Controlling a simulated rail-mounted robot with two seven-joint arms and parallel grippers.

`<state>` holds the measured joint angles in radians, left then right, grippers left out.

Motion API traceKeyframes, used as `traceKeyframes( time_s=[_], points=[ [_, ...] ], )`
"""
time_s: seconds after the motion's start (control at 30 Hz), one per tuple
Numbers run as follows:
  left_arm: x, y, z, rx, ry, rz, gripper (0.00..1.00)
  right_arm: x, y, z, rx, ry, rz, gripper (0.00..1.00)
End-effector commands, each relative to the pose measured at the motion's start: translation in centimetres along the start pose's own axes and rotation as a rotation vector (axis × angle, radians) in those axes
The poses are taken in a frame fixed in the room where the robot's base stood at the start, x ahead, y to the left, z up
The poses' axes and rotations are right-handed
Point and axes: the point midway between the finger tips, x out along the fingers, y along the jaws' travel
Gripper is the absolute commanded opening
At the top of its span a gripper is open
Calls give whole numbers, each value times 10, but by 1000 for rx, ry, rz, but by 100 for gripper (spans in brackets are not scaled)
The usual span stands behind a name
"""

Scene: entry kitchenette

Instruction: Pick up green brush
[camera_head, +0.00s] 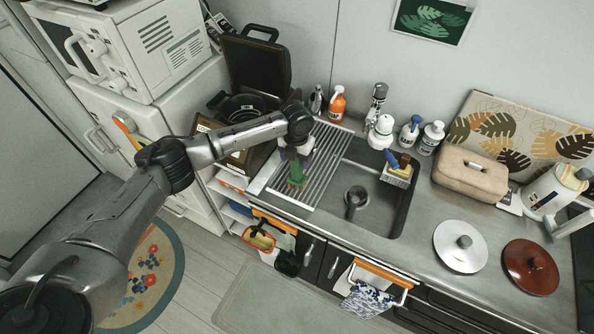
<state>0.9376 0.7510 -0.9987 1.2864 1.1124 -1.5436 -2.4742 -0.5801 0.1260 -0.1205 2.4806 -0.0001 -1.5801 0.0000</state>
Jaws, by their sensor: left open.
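The green brush (297,174) lies on the slatted drying rack (321,160) at the left side of the sink. My left arm comes in from the left and bends down over the rack. My left gripper (294,162) is open and points down right at the brush, covering its upper part. I cannot tell whether the fingers touch the brush or stand around it. My right gripper is out of view.
The sink basin (385,205) is right of the rack. An orange bottle (337,104) and a faucet (379,131) stand behind it. A caddy (397,172) with a sponge hangs at the basin's right. Two lids (460,262) lie on the right counter.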

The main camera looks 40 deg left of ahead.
Motion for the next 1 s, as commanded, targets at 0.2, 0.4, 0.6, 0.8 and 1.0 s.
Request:
traceKeyframes(
  time_s=[0.2, 0.4, 0.6, 0.8, 1.0],
  points=[
    [5, 0, 0, 1, -1, 0, 66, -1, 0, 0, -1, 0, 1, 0],
    [5, 0, 0, 1, -1, 0, 58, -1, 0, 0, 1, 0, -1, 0],
    [5, 0, 0, 1, -1, 0, 39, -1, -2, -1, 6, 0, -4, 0],
    [5, 0, 0, 1, -1, 0, 20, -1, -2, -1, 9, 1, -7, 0],
    [5, 0, 0, 1, -1, 0, 1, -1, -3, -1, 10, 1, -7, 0]
  ],
)
